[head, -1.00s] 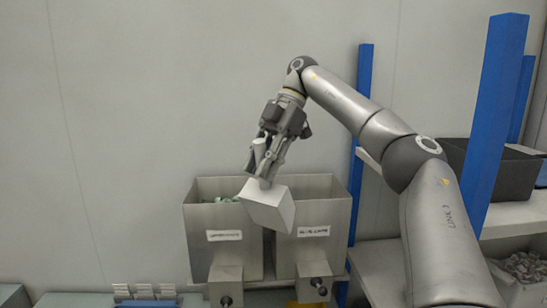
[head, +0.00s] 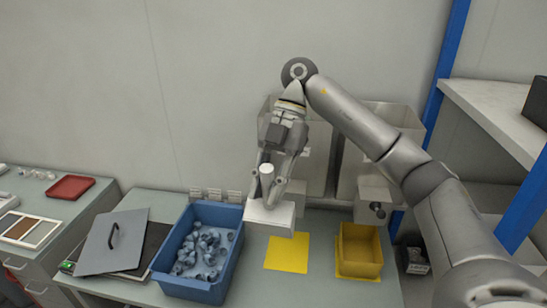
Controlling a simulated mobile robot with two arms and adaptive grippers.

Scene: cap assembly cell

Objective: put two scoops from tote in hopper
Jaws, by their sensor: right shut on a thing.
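My right gripper (head: 271,186) is shut on the handle of a white, box-shaped scoop (head: 268,219). The scoop hangs roughly level, just right of the tote; whether anything is inside is hidden. The blue tote (head: 161,281) stands on the bench and holds many loose grey-blue caps (head: 205,252). Two grey metal hoppers stand against the wall behind my right arm: the left hopper (head: 316,163) and the right hopper (head: 399,115). My arm partly hides both, and their labels do not show. My left gripper is out of view.
A yellow mat (head: 287,254) lies right of the tote, with a yellow bin (head: 360,251) beside it. A grey lid (head: 112,243) lies left of the tote. Blue rack posts (head: 446,65) and shelves stand at right. A red tray (head: 70,188) lies on the left counter.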

